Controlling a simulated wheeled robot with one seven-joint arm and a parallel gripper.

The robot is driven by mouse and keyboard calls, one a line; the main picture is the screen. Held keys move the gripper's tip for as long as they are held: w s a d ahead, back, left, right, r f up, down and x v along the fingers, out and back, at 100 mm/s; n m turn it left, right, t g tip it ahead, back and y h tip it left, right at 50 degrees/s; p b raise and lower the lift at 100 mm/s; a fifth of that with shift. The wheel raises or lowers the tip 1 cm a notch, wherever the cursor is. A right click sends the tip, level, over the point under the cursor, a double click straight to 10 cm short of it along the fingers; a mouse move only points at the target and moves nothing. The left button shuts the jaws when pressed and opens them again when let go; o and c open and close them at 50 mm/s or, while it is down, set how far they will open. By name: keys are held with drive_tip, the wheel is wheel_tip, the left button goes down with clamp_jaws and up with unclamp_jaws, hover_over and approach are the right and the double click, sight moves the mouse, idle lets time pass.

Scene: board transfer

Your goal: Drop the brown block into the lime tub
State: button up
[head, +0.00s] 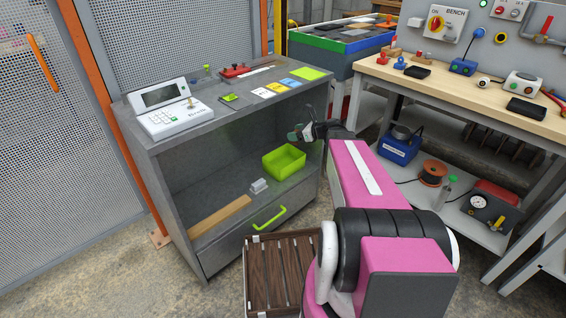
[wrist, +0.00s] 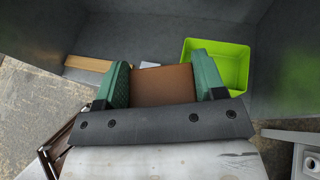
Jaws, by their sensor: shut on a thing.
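The lime tub (head: 284,161) stands open on the lower shelf inside the grey cabinet, toward its right side. In the wrist view the lime tub (wrist: 232,62) shows beyond and to the right of the fingers. My gripper (wrist: 163,84) is shut on the brown block (wrist: 162,86), which sits between its two green fingers. In the head view my gripper (head: 300,134) is at the cabinet's open front, above and a little right of the tub. The brown block is not clearly visible in the head view.
A wooden strip (head: 219,217) and a small grey piece (head: 259,186) lie on the same shelf, left of the tub. The cabinet top (head: 215,112) overhangs the shelf. A drawer with a lime handle (head: 269,218) is below, and a slatted brown crate (head: 285,270) stands in front.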

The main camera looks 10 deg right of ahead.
drive_tip(key=w+a+f, duration=0.1)
drive_tip(key=w+f, duration=1.5)
drive_tip(key=w, duration=0.2)
wheel_tip(320, 180, down, 7)
drive_tip(key=shift+w+a+t, duration=0.2)
drive_tip(key=shift+w+t, duration=0.1)
drive_tip(key=o, duration=1)
drive_tip(key=v, duration=1.1)
drive_tip(key=shift+w+a+r, duration=0.1)
drive_tip(key=shift+r, duration=0.1)
